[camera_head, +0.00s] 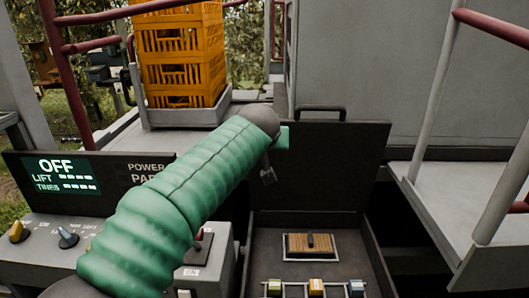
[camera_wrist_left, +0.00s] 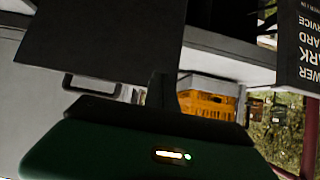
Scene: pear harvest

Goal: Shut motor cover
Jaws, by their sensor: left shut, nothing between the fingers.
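The motor cover (camera_head: 335,165) is a dark panel with a bar handle (camera_head: 321,108) on its top edge. It stands upright, open, at the back of an open box (camera_head: 377,262). The cover also shows in the left wrist view (camera_wrist_left: 100,45), with its handle (camera_wrist_left: 98,88). My left arm, in a green sleeve, reaches across the head view. My left gripper (camera_head: 268,176) is shut and empty at the cover's left side; its fingers (camera_wrist_left: 162,92) show in the wrist view. I cannot tell whether it touches the cover. My right gripper is not in view.
Inside the box are a wooden block (camera_head: 311,245) and several small coloured parts (camera_head: 316,287). A control panel with an OFF screen (camera_head: 62,176) stands at left. Orange crates (camera_head: 181,55) stand behind. Steps with a railing (camera_head: 440,120) are at right.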

